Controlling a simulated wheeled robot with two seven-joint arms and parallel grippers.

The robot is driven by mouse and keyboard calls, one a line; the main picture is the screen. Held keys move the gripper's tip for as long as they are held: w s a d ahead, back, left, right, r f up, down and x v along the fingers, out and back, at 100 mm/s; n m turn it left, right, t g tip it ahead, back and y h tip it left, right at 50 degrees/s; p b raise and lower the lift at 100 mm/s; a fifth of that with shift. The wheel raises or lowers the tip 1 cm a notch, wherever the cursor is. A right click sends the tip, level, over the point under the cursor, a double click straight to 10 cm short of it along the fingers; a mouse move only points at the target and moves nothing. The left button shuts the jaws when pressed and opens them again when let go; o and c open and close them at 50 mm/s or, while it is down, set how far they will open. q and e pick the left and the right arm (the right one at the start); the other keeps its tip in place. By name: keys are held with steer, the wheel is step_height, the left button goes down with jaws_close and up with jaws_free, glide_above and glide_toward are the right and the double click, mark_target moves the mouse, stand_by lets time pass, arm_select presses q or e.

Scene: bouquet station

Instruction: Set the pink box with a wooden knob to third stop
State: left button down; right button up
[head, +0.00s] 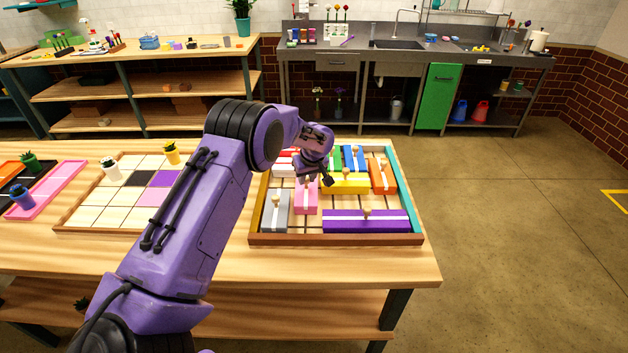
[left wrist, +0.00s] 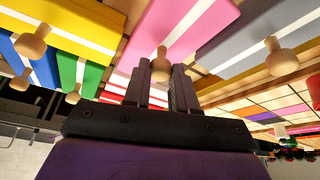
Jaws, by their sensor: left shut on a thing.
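The pink box (head: 306,200) with a white stripe lies in the wooden tray (head: 335,240), between the grey box (head: 275,212) and the yellow box (head: 345,184). My left gripper (head: 307,180) is over the far part of the pink box and hides its knob in the head view. In the left wrist view the pink box (left wrist: 190,28) is close, and its wooden knob (left wrist: 161,62) sits between the two dark fingers of my left gripper (left wrist: 162,80), which is shut on it. My right gripper is not in view. Stop marks cannot be made out.
A purple box (head: 366,222) lies at the tray's near right. An orange box (head: 381,176) and blue box (head: 354,157) lie beyond, with green, red and white ones partly hidden. Bare tray floor shows right of the pink box. A tile board (head: 125,205) stands left.

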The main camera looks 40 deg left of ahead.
arm_select(q)
steer(key=c, duration=0.9)
jaws_free()
steer(key=shift+w+a+f, duration=0.1)
steer(key=shift+w+a, duration=0.05)
steer(key=b+v, duration=0.2)
steer(key=v, duration=0.8)
steer(key=shift+r+b, duration=0.25)
steer(key=shift+b, duration=0.15)
